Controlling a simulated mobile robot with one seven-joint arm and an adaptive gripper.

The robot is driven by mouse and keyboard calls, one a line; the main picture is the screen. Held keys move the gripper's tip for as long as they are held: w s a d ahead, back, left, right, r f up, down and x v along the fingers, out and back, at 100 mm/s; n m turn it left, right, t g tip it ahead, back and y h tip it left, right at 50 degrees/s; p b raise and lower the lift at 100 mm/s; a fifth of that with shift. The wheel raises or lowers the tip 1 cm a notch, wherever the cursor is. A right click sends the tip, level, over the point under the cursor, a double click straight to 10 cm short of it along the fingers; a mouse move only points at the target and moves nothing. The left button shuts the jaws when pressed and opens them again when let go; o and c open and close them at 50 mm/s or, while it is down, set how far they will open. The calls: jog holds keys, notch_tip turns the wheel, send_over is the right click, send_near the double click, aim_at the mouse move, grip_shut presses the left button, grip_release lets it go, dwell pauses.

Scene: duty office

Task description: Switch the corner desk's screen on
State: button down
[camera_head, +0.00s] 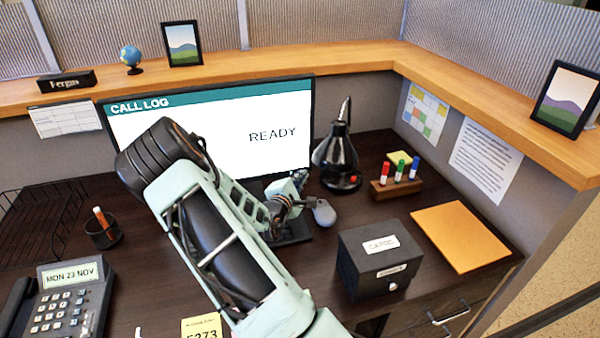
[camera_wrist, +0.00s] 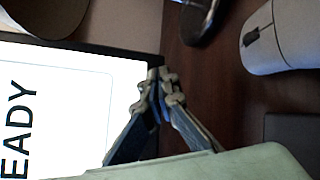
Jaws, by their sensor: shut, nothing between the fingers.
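The corner desk's screen (camera_head: 210,110) is lit, showing "CALL LOG" in a teal band and "READY" on white. It stands at the back of the dark desk, partly hidden by my arm. My gripper (camera_head: 300,178) is by the screen's lower right corner, its fingers shut and empty. In the wrist view the shut fingertips (camera_wrist: 158,75) overlap the black lower bezel near that corner, and the lit screen (camera_wrist: 60,110) fills the left side. I cannot tell whether the fingertips touch the bezel. No power button is visible; the fingers may cover it.
A black lamp (camera_head: 338,155) stands right of the screen, close to my gripper. A grey mouse (camera_head: 323,212) lies just in front. A dark box (camera_head: 372,280), pen holder (camera_head: 396,188) and orange envelope (camera_head: 460,237) are farther right. A phone (camera_head: 65,305) is at left.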

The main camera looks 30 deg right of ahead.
dwell(0.4)
jog(key=shift+s+a, duration=0.2)
jog(key=shift+s, duration=0.55)
jog(key=shift+s+a+p, duration=0.15)
jog(key=shift+s+a, duration=0.05)
jog(key=shift+s, duration=0.6)
jog(key=shift+s+a+p, duration=0.15)
jog(key=shift+s+a, duration=0.05)
jog(key=shift+s, duration=0.6)
jog(key=shift+s+a+p, duration=0.15)
jog(key=shift+s+a, duration=0.05)
jog(key=shift+s, duration=0.6)
